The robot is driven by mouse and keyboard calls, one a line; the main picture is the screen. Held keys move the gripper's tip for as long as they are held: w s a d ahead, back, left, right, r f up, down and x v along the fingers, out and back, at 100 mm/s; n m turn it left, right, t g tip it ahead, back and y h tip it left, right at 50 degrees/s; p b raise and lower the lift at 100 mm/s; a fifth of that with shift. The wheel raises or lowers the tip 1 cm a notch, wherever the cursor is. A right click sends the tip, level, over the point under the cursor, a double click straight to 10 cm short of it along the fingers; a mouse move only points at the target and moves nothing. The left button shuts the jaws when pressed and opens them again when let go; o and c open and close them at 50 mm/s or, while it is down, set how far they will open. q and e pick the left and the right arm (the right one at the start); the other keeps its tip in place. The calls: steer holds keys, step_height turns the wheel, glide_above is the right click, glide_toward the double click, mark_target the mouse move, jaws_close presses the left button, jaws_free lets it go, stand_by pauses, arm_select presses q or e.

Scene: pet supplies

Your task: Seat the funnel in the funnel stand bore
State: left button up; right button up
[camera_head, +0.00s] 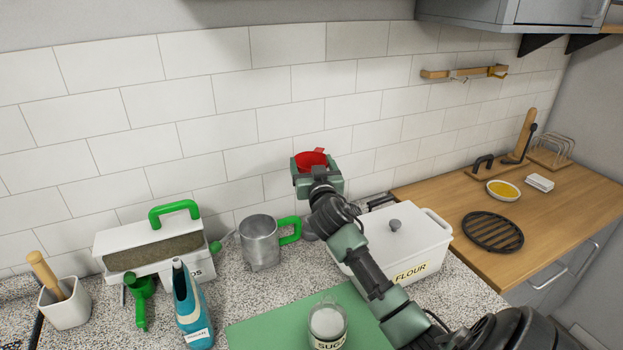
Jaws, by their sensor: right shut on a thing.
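A red funnel (310,158) is held up high in front of the tiled wall, above the back of the speckled counter. My right gripper (316,173) is shut on it, and the green jaws hide its lower part. My right arm comes in from the lower right and covers part of the counter behind it. I cannot make out a funnel stand or its bore; a small grey piece (309,234) shows beside the arm, but I cannot tell what it is. My left gripper is not in view.
A metal jug (259,243) with a green handle stands left of my arm, a white flour box (394,250) right of it. A sugar jar (327,322) stands on a green mat (262,332). A teal bottle (190,310) and a lidded box (118,245) are at left.

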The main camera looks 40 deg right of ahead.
steer(key=shift+f, duration=0.6)
steer(key=shift+f+b, duration=0.6)
steer(key=shift+f, duration=0.15)
steer(key=shift+w+d+f, duration=0.1)
steer(key=shift+w+f, duration=0.05)
steer(key=shift+f, duration=0.3)
steer(key=shift+r, duration=0.1)
steer(key=shift+r, duration=0.1)
steer(key=shift+f+b, duration=0.5)
step_height(320, 180, down, 5)
steer(key=b, duration=0.4)
steer(key=shift+f+b, duration=0.25)
steer(key=shift+b, duration=0.1)
